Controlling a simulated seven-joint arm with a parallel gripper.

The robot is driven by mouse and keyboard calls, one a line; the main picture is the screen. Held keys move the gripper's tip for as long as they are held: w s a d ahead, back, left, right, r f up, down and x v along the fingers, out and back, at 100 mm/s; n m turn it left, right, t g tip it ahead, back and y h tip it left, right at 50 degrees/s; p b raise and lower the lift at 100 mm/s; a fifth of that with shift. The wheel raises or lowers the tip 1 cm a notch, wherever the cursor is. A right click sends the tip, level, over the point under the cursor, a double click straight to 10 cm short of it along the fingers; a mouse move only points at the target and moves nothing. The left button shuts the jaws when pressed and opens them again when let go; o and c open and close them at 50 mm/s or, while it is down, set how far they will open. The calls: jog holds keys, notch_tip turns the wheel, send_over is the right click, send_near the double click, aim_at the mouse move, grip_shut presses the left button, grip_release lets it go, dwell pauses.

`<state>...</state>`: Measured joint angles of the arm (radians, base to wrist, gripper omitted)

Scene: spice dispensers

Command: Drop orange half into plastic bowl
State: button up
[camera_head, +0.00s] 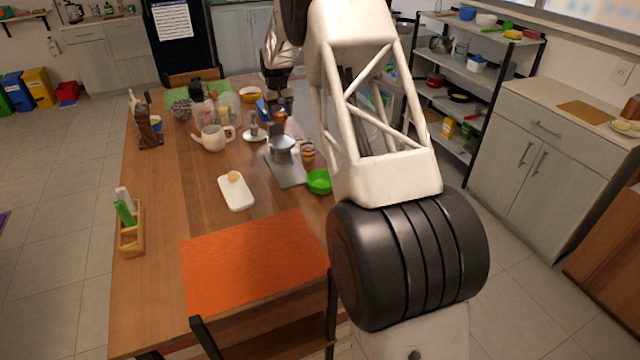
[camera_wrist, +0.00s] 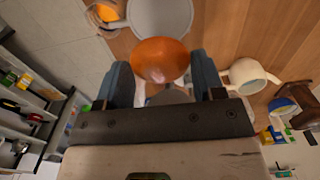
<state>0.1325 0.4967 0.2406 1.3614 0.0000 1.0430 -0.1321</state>
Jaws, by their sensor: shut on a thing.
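The orange half (camera_wrist: 160,60) is between the two blue fingertips of my gripper (camera_wrist: 161,72) in the wrist view, its rounded orange side showing. In the head view my gripper (camera_head: 273,108) is above the far part of the table, and the fruit is largely hidden there. The gripper is shut on the orange half. A green bowl (camera_head: 318,182) stands near the table's right edge, to the right of and nearer than the gripper. I cannot tell which bowl is plastic.
A grey appliance (camera_head: 283,165) stands close to the green bowl, with a small jar (camera_head: 308,152) beside it. A light teapot (camera_head: 214,138) and a white board (camera_head: 237,195) are to the left. An orange placemat (camera_head: 255,262) lies in front, bare.

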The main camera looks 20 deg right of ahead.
jog(key=shift+s, duration=0.1)
jog(key=s+d+f, duration=0.2)
jog(key=s+d, duration=0.3)
jog(key=s, duration=0.4)
jog(key=s+d+f, duration=0.3)
jog(key=s+d, duration=0.1)
jog(key=s, duration=0.6)
jog(key=shift+d, duration=0.4)
jog(key=shift+w+f, duration=0.1)
jog(key=shift+f, duration=0.1)
jog(key=shift+f, duration=2.9)
jog(key=o, duration=0.8)
jog(key=shift+r, duration=0.1)
